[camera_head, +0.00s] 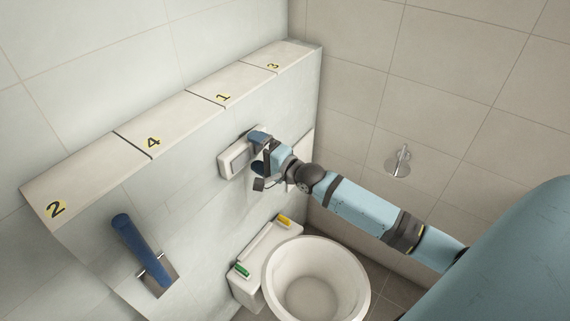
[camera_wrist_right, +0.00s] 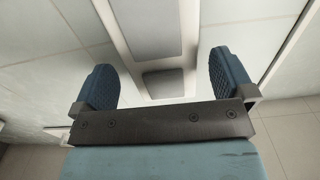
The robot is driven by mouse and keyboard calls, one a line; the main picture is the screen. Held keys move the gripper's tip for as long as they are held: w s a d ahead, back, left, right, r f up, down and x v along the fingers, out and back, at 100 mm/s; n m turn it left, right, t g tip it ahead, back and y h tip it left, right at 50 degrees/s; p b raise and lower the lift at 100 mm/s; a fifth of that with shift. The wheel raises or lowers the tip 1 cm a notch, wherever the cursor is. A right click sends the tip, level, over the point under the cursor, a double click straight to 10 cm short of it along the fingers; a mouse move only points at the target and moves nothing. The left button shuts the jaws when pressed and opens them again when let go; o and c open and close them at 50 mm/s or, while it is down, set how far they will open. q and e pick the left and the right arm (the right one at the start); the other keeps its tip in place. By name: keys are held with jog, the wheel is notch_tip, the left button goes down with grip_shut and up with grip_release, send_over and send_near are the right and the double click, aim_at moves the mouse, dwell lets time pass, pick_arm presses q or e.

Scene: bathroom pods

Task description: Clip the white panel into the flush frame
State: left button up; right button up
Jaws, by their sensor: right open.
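A white panel (camera_head: 232,163) with a grey inset sits at the wall, left of my right gripper (camera_head: 257,152) in the head view. In the right wrist view, the white panel (camera_wrist_right: 190,50) with a large and a small grey rectangle lies between the two blue fingers, with gaps on both sides. My right gripper is open, its fingers apart on either side of it. I cannot tell the flush frame apart from the panel, nor whether the panel is seated. My left gripper is out of view.
A numbered ledge (camera_head: 185,115) runs above. A toilet (camera_head: 318,285) stands below, with a green item (camera_head: 242,270) and a yellow item (camera_head: 284,220) behind it. A blue bar (camera_head: 133,240) sticks out at left. A metal fixture (camera_head: 398,163) is on the right wall.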

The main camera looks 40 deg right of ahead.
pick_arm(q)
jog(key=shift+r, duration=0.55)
pick_arm(e)
jog(key=v, duration=1.1)
jog(key=s+a+f+n+g+h, duration=0.2)
jog(key=s+a+f+n+g, duration=0.5)
jog(key=s+a+f+n, duration=1)
pick_arm(q)
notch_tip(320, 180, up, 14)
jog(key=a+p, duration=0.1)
jog(key=p, duration=1.7)
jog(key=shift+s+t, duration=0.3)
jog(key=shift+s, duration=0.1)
pick_arm(e)
notch_tip(320, 180, up, 15)
jog(key=s+d+t, duration=0.1)
jog(key=s+d, duration=0.1)
jog(key=shift+r+h, duration=0.2)
jog(key=shift+h, duration=0.1)
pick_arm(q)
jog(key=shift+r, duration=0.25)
pick_arm(e)
jog(key=shift+w, duration=0.1)
